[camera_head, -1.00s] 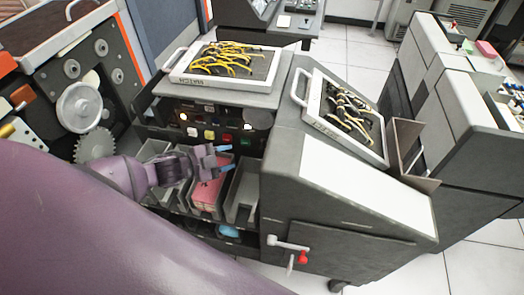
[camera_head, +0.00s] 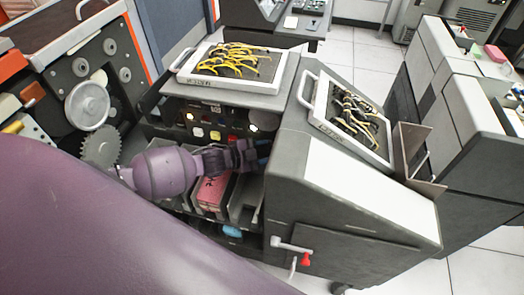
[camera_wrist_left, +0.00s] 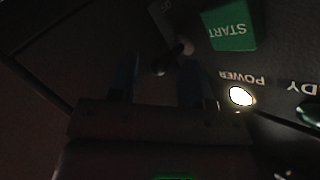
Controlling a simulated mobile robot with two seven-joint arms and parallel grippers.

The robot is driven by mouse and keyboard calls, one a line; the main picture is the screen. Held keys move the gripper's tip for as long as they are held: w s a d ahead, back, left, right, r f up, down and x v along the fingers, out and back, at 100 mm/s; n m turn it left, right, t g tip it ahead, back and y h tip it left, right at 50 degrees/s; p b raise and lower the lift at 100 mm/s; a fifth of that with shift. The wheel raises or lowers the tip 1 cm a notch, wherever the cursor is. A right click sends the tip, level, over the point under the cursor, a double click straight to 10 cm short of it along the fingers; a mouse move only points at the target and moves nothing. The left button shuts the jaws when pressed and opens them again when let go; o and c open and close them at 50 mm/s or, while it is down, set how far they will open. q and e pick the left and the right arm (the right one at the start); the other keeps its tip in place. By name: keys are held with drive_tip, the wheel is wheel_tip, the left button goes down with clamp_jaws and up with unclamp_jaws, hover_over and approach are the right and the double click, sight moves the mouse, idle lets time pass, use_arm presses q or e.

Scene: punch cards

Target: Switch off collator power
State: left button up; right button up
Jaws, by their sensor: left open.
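The collator (camera_head: 370,190) stands in the middle of the head view, with a dark control panel of coloured buttons (camera_head: 215,135) under its top. My left gripper (camera_head: 262,153) reaches in front of this panel at its right part; the arm and gripper hide some of it. In the left wrist view, my open left gripper (camera_wrist_left: 158,65) has its two blue fingers pointing at the panel. A small metal toggle switch (camera_wrist_left: 185,45) shows near the fingertips, roughly between them; contact cannot be told. A lit lamp (camera_wrist_left: 240,96) marked POWER and a green START button (camera_wrist_left: 229,28) are to the right.
Two white-framed wiring boards (camera_head: 228,63) (camera_head: 345,117) lie on top of the collator. Card bins with pink cards (camera_head: 212,192) are below the panel. A red-knobbed handle (camera_head: 305,259) sticks out at the front. Another cabinet (camera_head: 455,110) stands to the right.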

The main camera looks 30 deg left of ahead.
use_arm(q)
drive_tip(key=shift+c, duration=0.4)
clamp_jaws()
drive_tip(key=shift+f+m+t+h+b, duration=0.5)
drive_tip(key=shift+m+t+b, duration=0.5)
drive_tip(key=shift+b, duration=1.2)
drive_tip(key=shift+f+m+t+h+b, duration=0.3)
drive_tip(key=shift+f+m+t+b, duration=0.5)
drive_tip(key=shift+b, duration=1.4)
drive_tip(key=shift+c, duration=0.9)
unclamp_jaws()
drive_tip(key=shift+r, duration=0.15)
drive_tip(key=shift+o, duration=1.3)
drive_tip(key=shift+w, duration=0.15)
use_arm(e)
wheel_tip(320, 180, down, 9)
drive_tip(key=shift+s+f, duration=0.15)
drive_tip(key=shift+f, duration=0.05)
